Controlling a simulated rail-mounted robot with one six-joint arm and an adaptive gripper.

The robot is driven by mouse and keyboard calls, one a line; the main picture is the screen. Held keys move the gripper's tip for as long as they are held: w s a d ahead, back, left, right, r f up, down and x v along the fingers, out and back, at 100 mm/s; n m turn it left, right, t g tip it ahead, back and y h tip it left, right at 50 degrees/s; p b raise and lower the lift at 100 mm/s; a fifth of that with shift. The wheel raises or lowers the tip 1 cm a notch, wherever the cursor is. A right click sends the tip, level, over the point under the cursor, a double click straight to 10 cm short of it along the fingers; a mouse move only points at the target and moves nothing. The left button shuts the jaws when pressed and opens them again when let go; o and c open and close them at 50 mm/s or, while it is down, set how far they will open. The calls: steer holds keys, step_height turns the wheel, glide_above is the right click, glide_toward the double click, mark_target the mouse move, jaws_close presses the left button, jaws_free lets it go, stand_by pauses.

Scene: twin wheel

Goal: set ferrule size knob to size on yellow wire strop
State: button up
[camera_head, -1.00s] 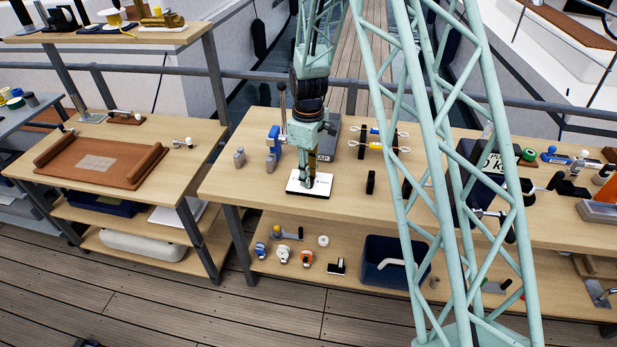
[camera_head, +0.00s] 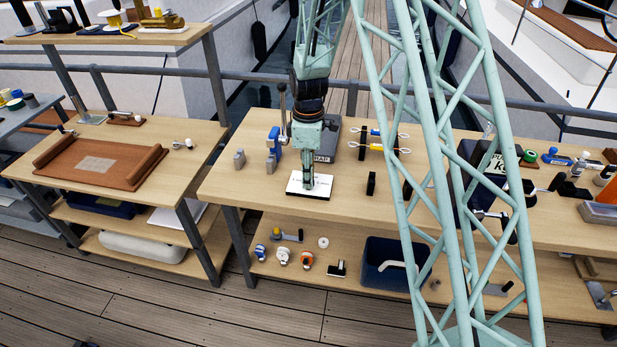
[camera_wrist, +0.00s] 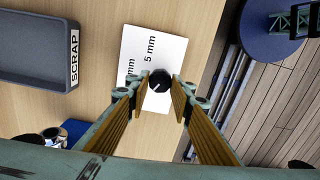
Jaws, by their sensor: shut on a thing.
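The ferrule size knob (camera_wrist: 160,81) is a small round black knob on a white plate (camera_wrist: 172,46). It sits between the fingertips of my gripper (camera_wrist: 160,90), which is shut on it. The plate reads "5 mm" beside the knob, with another "mm" label partly cut off by the gripper. I cannot tell which label the knob points to. In the head view, my gripper (camera_head: 309,193) reaches straight down to the plate (camera_head: 294,188) and hides the knob. The yellow wire strop (camera_head: 381,147) lies to the right, behind the plate; no size is readable on it.
A blue wire strop (camera_head: 377,132) lies behind the yellow one. A grey tray marked SCRAP (camera_wrist: 40,45) is beside the plate. A small black block (camera_head: 371,183) stands to the right. A blue bin (camera_head: 372,276) is on the lower shelf.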

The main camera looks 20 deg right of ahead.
steer(key=o, duration=0.9)
steer(key=shift+c, duration=0.2)
steer(key=shift+r, duration=0.1)
step_height(320, 180, up, 12)
stand_by(0.4)
stand_by(0.5)
